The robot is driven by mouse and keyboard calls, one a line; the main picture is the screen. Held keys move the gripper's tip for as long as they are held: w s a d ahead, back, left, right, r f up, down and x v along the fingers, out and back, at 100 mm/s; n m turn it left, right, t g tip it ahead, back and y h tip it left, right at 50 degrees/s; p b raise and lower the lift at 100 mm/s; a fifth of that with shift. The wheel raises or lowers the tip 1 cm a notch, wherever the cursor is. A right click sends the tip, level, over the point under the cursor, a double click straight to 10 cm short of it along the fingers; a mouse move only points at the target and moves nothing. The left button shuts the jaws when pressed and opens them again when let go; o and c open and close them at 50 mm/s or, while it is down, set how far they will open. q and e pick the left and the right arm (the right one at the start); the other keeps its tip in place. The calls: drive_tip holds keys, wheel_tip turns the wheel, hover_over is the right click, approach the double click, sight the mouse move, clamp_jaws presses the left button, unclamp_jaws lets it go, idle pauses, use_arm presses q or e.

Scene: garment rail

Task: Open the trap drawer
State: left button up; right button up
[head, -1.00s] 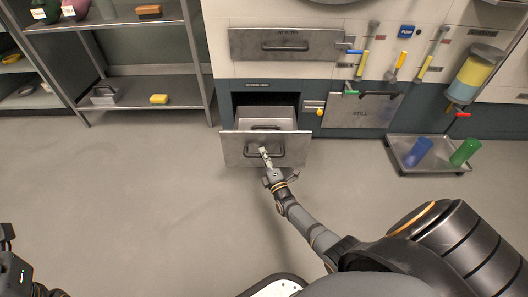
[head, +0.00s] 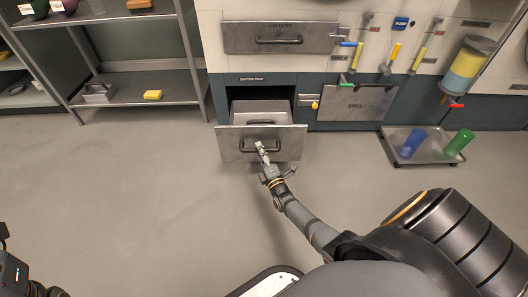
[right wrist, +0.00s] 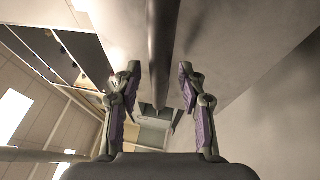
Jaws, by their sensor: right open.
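The grey metal trap drawer (head: 231,144) sits under the label "BUTTON TRAP" and stands well out of its bay, with its inner box showing behind the front panel. Its dark bar handle (head: 246,150) is on the front panel. My right gripper (head: 261,148) is at the handle's right part. In the right wrist view the right gripper (right wrist: 160,95) is open, with its fingers apart on either side of the dark handle bar (right wrist: 163,40). I cannot tell whether either finger touches it. My left gripper (head: 8,262) is partly in view at the lower left edge, its fingertips unclear.
A closed lint filter drawer (head: 240,38) is above. A panel marked "STILL" (head: 350,105) and a tray (head: 398,155) with a blue and a green cylinder are to the right. A metal shelf (head: 125,88) stands left. The floor in front is clear.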

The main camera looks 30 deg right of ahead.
drive_tip(key=v, duration=1.1)
drive_tip(key=shift+s, duration=0.15)
